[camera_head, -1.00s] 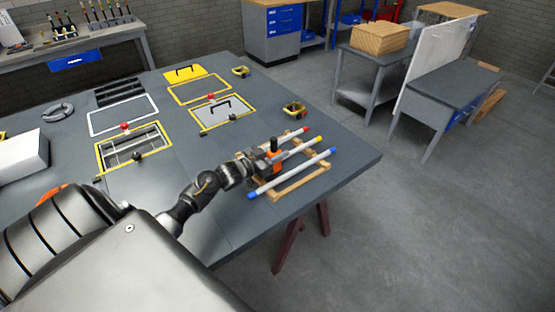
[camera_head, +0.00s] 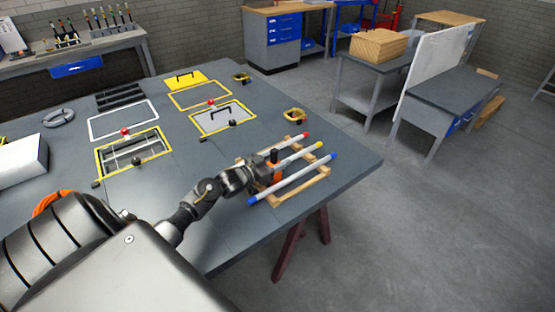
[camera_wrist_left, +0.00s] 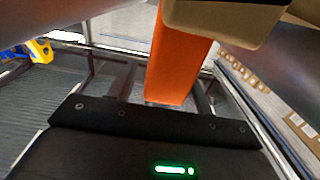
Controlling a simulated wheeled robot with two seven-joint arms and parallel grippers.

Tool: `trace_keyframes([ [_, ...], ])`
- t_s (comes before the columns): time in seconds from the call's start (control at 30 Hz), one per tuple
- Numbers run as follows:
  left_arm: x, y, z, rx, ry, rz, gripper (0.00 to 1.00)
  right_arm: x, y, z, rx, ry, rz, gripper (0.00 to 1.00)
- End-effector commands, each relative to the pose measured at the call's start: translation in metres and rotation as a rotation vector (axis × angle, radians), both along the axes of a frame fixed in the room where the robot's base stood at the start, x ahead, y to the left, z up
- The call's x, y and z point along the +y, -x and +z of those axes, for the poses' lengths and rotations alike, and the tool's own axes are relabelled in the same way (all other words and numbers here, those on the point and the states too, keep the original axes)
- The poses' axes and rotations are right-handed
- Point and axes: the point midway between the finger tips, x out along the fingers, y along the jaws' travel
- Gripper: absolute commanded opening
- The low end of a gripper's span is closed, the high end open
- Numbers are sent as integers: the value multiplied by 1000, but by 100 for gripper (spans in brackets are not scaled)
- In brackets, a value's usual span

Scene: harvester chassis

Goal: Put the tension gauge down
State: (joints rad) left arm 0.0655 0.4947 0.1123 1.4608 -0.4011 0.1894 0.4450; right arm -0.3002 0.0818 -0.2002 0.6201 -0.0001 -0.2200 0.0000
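The tension gauge (camera_head: 274,174), which I take to be the orange piece with a black top, is at the wooden rack (camera_head: 302,188) on the table's right corner. My left gripper (camera_head: 257,175) reaches it from the left and appears shut around it. In the left wrist view the orange body (camera_wrist_left: 178,65) stands between the two grey, blurred fingers, with a tan block over its upper end. The gauge's underside is hidden, so I cannot tell whether it touches the rack. My right gripper is out of view.
White rods with red, yellow and blue ends (camera_head: 295,178) lie across the rack, close to the gauge. Yellow-framed panels (camera_head: 222,118) with knobs fill the table's middle. The table's right edge is near.

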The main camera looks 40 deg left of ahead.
Motion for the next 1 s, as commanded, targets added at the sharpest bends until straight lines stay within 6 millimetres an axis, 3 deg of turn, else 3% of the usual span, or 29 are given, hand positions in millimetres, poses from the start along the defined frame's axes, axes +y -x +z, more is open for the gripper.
trace_keyframes([
  [0.03,-3,3,-10,19,4,-5,52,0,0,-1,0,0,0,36],
  [0.27,-4,4,-12,25,5,-6,52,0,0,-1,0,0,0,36],
  [0.43,-5,4,4,25,6,-7,52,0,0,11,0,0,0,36],
  [0.8,21,79,8,18,3,-2,52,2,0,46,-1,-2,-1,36],
  [1.0,30,107,8,12,3,-2,52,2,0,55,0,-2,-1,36],
])
